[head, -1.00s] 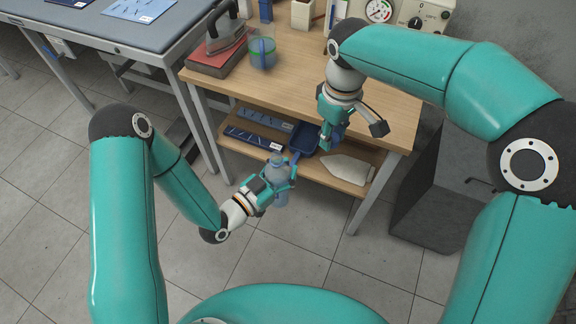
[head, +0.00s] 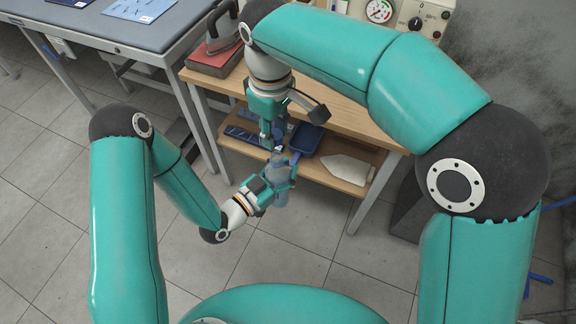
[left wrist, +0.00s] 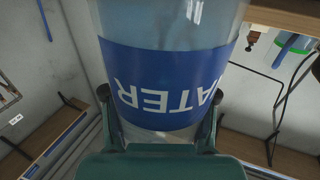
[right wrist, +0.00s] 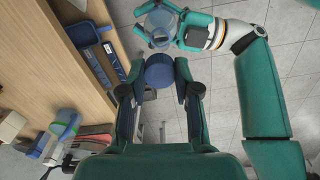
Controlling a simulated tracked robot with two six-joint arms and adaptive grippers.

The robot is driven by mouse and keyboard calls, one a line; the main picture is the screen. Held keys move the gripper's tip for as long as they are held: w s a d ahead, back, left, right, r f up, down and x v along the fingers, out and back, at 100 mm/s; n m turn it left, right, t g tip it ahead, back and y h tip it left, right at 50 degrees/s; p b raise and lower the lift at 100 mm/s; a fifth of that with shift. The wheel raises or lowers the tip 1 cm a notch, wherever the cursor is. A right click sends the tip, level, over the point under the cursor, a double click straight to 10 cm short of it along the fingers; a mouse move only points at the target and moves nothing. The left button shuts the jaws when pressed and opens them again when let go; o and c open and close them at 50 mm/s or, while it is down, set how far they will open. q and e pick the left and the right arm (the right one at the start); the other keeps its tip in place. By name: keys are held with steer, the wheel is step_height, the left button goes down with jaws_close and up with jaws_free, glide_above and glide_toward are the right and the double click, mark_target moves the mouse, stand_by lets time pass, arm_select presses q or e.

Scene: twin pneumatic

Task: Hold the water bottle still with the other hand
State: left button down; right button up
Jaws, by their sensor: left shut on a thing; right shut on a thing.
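The clear water bottle (head: 281,198) is upright in front of the table's lower shelf. My left gripper (head: 280,182) is shut around its body. In the left wrist view the bottle's blue label (left wrist: 165,85) fills the middle, its lettering upside down. My right gripper (head: 268,146) is just above the bottle, fingers pointing down. In the right wrist view a round blue cap (right wrist: 159,72) sits between the fingertips of my right gripper (right wrist: 160,88), which is shut on it. Beyond it the bottle's rim (right wrist: 158,38) looks open; the gap between cap and bottle is hard to judge.
The wooden table (head: 345,112) stands behind the bottle. An iron (head: 222,36) and a red book (head: 210,64) are on top. The floor in front is clear.

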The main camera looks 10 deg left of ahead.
steer(key=shift+f, duration=1.9)
steer(key=shift+f, duration=0.85)
steer(key=shift+d+f, duration=0.1)
steer(key=shift+f, duration=0.45)
